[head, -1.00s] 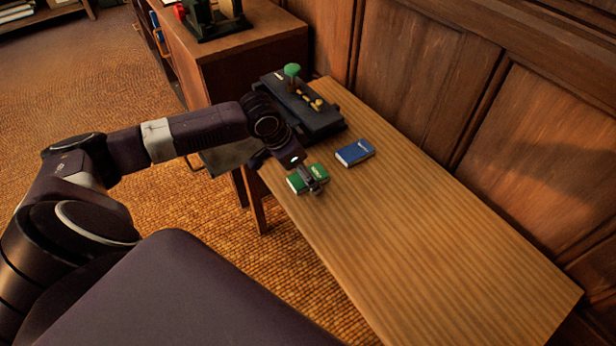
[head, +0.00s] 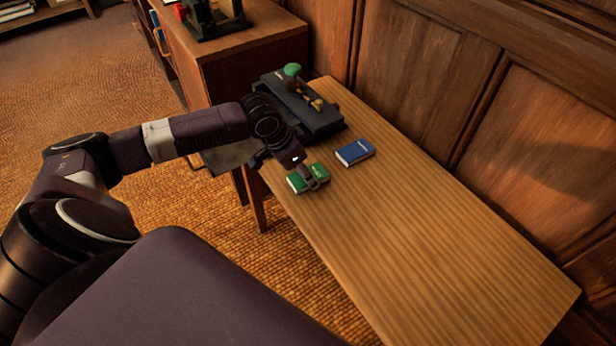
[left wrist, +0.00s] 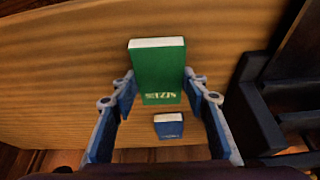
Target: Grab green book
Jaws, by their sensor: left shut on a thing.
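The green book (head: 297,184) lies near the left edge of the wooden table, and its cover lettering shows in part. My left gripper (head: 317,180) is at the book from above and is shut on it. In the left wrist view, the green book (left wrist: 159,75) sits between the two fingers of my left gripper (left wrist: 159,82), with a fingertip at each side. I cannot tell whether the book is clear of the table top. My right gripper is not in view.
A blue book (head: 355,152) lies just right of the green one. A black device (head: 318,120) with a green knob stands at the table's far end, beside a wooden cabinet (head: 250,65). A panelled wall bounds the right. The near table top (head: 430,250) is clear.

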